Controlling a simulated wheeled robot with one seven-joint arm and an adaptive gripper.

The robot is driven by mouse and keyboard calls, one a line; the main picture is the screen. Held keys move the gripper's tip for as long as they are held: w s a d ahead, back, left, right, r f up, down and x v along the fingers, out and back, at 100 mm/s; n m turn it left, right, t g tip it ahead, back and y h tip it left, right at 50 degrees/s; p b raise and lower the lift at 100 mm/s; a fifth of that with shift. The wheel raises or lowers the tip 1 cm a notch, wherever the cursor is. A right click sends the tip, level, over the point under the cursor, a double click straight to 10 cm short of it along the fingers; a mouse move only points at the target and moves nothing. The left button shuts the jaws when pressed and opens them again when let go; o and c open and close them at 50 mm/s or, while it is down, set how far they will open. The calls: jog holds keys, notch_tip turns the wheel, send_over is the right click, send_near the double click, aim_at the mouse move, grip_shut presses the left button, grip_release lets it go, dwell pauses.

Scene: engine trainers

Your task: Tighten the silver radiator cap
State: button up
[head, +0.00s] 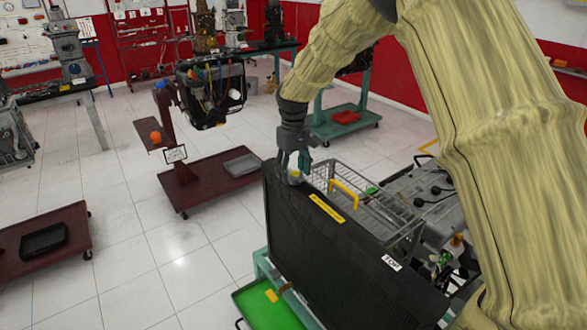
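The black radiator (345,238) stands upright on the engine trainer, with a yellow label and a white "TOP" label along its upper edge. A small pale, yellowish-silver piece (295,175), apparently the radiator cap, shows at the radiator's top far-left corner. My gripper (294,167) points down right at this corner, with its dark grey fingers over and beside the cap. The fingers hide part of the cap. At this size I cannot tell whether they grip it or only stand around it.
A wire basket (372,205) with a yellow handle (344,193) stands just behind the radiator, beside the engine (430,200). A green tray (268,306) lies low in front. A maroon stand (210,180) is to the left. Open tiled floor lies between.

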aim_at(294, 172)
jog(key=shift+r, duration=0.2)
notch_tip(294, 172, up, 12)
dwell(0.6)
jog(key=shift+f, duration=0.15)
